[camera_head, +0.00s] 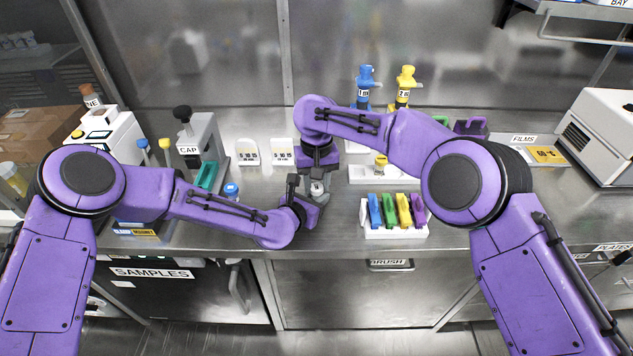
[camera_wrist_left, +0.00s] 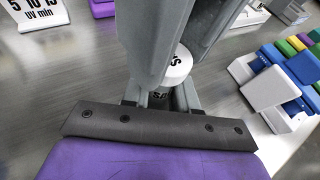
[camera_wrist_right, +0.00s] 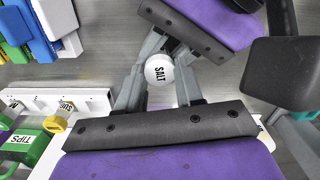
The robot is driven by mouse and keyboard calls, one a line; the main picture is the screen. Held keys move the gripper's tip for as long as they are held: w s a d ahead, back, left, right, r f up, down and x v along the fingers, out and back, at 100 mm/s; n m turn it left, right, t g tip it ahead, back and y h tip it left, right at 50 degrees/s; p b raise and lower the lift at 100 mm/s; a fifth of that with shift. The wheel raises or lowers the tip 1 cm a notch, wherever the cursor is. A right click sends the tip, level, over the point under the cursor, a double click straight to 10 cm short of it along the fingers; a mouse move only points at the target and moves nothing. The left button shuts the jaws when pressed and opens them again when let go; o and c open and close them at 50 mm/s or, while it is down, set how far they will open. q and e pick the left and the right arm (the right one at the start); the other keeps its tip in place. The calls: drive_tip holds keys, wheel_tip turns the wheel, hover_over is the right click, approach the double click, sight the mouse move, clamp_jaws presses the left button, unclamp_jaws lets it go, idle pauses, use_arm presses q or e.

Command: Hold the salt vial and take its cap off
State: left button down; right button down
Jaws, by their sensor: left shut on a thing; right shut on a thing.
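The salt vial (camera_head: 317,188) stands between my two grippers over the front middle of the bench. Its white round cap (camera_wrist_right: 159,70), marked SALT, faces up in the right wrist view and also shows in the left wrist view (camera_wrist_left: 178,67). My left gripper (camera_head: 308,193) comes in from the side and is shut on the vial's body (camera_wrist_left: 160,101), below the cap. My right gripper (camera_head: 318,178) points down from above and is shut on the cap, its grey fingers on either side. The fingers hide much of the vial; I cannot tell whether cap and body are apart.
A white rack (camera_head: 395,233) with several coloured blocks stands close on the right. Behind it is a white holder (camera_head: 372,178) with a yellow-topped piece. Blue and yellow dispensers (camera_head: 364,85) stand at the back. The CAP machine (camera_head: 203,135) is to the left.

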drive_tip(key=c, duration=0.7)
unclamp_jaws()
drive_tip(key=shift+c, duration=0.2)
